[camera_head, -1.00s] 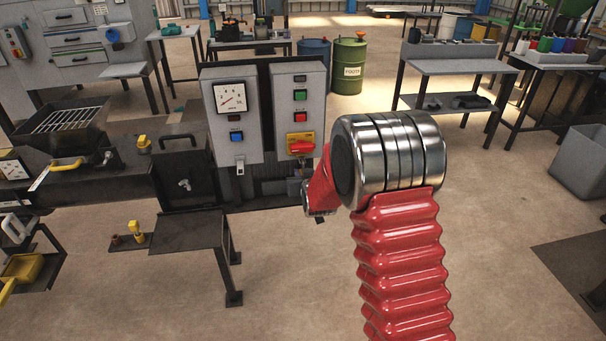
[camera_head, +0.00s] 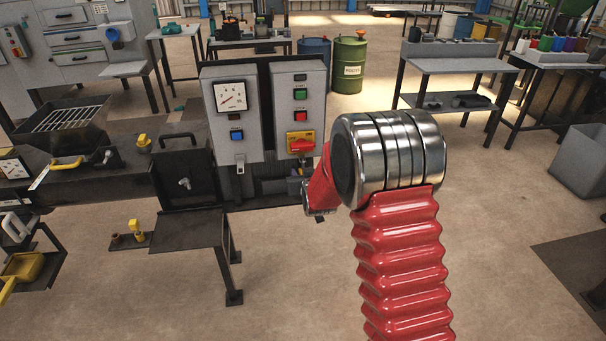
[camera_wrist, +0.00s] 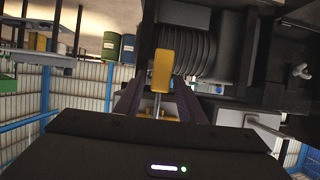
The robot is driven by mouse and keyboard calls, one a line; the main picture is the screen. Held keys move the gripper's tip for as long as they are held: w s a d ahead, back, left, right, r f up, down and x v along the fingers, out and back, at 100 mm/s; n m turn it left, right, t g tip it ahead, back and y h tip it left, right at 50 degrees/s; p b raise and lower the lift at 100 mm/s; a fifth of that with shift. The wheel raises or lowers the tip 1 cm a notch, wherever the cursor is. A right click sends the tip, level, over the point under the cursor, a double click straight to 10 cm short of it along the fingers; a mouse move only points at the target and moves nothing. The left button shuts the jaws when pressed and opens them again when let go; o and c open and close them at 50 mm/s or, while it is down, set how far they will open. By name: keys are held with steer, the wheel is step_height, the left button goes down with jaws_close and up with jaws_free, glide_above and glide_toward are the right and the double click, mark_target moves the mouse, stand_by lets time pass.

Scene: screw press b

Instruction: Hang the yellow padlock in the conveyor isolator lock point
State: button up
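In the wrist view a yellow block-shaped piece, which looks like the padlock (camera_wrist: 163,70), stands between and beyond the dark fingers of my gripper (camera_wrist: 158,92). A thin bright metal piece shows between the fingers at its lower end. I cannot tell whether the fingers press on it. In the head view my gripper is hidden behind my red arm. The isolator (camera_head: 300,142), a yellow plate with a red handle, is low on the right grey control box (camera_head: 298,108). I cannot make out its lock point.
A left control box with a gauge (camera_head: 234,110) stands beside it. Dark machinery (camera_head: 180,150) and a low metal stand (camera_head: 188,231) lie left. In the wrist view, a dark ribbed body (camera_wrist: 196,52) is close behind the yellow piece. Open floor lies to the right.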

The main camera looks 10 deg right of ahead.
steer(key=shift+o, duration=0.5)
steer(key=shift+s, duration=0.1)
steer(key=v, duration=1.3)
steer(key=shift+s, duration=0.2)
stand_by(0.4)
steer(key=s+f+g, duration=0.4)
steer(key=s+f, duration=0.1)
steer(key=f, duration=0.2)
steer(key=s+g, duration=0.3)
steer(key=s, duration=0.6)
steer(key=s+d+r+g, duration=0.1)
steer(key=s+r, duration=1.7)
steer(key=s, duration=0.2)
steer(key=shift+s+r, duration=0.35)
steer(key=shift+s, duration=0.05)
